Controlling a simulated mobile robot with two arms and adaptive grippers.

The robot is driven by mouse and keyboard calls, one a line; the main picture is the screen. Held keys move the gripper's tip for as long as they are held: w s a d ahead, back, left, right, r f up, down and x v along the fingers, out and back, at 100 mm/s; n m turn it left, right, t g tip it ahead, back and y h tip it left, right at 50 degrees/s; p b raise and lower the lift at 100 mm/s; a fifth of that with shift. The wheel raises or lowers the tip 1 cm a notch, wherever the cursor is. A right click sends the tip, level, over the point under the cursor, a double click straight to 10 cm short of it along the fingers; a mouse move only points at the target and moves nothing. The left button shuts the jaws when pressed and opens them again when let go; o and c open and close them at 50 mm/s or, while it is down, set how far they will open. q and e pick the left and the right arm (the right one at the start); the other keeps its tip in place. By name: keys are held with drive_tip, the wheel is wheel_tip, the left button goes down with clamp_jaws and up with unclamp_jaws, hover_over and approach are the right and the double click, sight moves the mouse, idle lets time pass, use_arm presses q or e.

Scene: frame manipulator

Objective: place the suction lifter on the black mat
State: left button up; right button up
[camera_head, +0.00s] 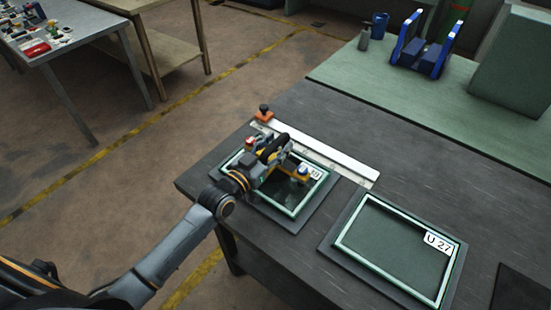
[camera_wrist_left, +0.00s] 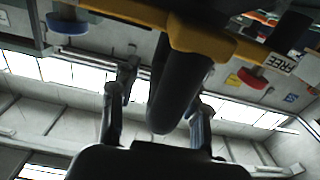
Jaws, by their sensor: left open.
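The suction lifter shows in the left wrist view as a yellow bar (camera_wrist_left: 203,38) with a black handle (camera_wrist_left: 178,88) and red-and-blue suction cups. In the head view, part of the lifter (camera_head: 302,172) shows over the left green frame (camera_head: 291,211), mostly hidden by my gripper. My left gripper (camera_head: 272,150) is at the lifter. In the left wrist view my left gripper (camera_wrist_left: 160,100) is open, with a finger on each side of the black handle. I cannot tell whether they touch it. The black mat (camera_head: 520,292) lies bare at the lower right table edge. My right gripper is not in view.
A second green frame labelled U 27 (camera_head: 394,246) lies between the left frame and the mat. A white strip (camera_head: 325,152) runs behind the frames, with an orange-based knob (camera_head: 264,114) near its left end. A blue rack (camera_head: 421,51) stands on the green bench.

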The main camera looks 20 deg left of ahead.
use_arm(q)
clamp_jaws()
drive_tip(key=shift+r, duration=0.2)
